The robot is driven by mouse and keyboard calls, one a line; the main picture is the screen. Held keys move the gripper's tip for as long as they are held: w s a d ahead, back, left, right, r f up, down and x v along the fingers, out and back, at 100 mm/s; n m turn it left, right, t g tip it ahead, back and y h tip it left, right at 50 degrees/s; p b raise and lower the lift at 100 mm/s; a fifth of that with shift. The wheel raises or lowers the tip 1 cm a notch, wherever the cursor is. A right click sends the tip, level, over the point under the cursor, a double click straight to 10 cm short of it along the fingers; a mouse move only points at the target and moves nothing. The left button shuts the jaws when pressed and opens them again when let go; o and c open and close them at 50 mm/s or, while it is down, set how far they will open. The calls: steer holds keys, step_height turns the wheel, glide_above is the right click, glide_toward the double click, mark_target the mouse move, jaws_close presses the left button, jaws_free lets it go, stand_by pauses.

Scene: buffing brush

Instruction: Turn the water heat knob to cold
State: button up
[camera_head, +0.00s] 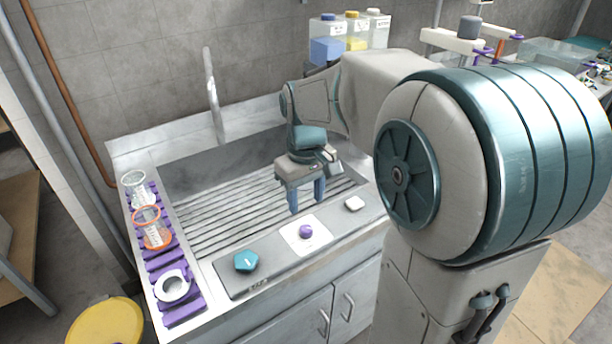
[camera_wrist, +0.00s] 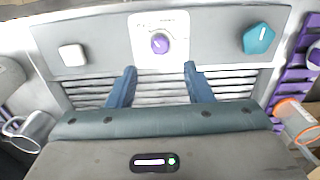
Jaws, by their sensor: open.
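A round purple knob (camera_head: 306,231) sits on a white square plate at the sink's front panel. In the wrist view the purple knob (camera_wrist: 159,44) has a light pointer mark tilted up to the left, and small print on the plate is too blurred to read. My gripper (camera_head: 306,206) has two blue fingers pointing down over the sink's ribbed basin, behind the knob. In the wrist view my gripper (camera_wrist: 160,69) is open and empty, with the knob just beyond the fingertips, centred between them and apart from both.
A teal five-sided knob (camera_head: 246,261) and a white square button (camera_head: 354,203) flank the plate on the same panel. A faucet (camera_head: 213,95) stands at the back. A purple rack (camera_head: 183,306) with beakers lines the left edge. The basin is empty.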

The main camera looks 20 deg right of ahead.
step_height(320, 180, up, 6)
steer(key=shift+f, duration=0.25)
steer(key=shift+s, duration=0.1)
steer(key=s+f+m+t, duration=0.1)
steer(key=s+f+m, duration=0.1)
steer(key=s, duration=0.5)
steer(key=s+f+m+t, duration=0.1)
steer(key=s+f+m, duration=0.1)
steer(key=s+f, duration=0.2)
steer(key=s, duration=0.3)
steer(key=shift+d+f+t, duration=0.15)
steer(key=shift+f+t, duration=0.25)
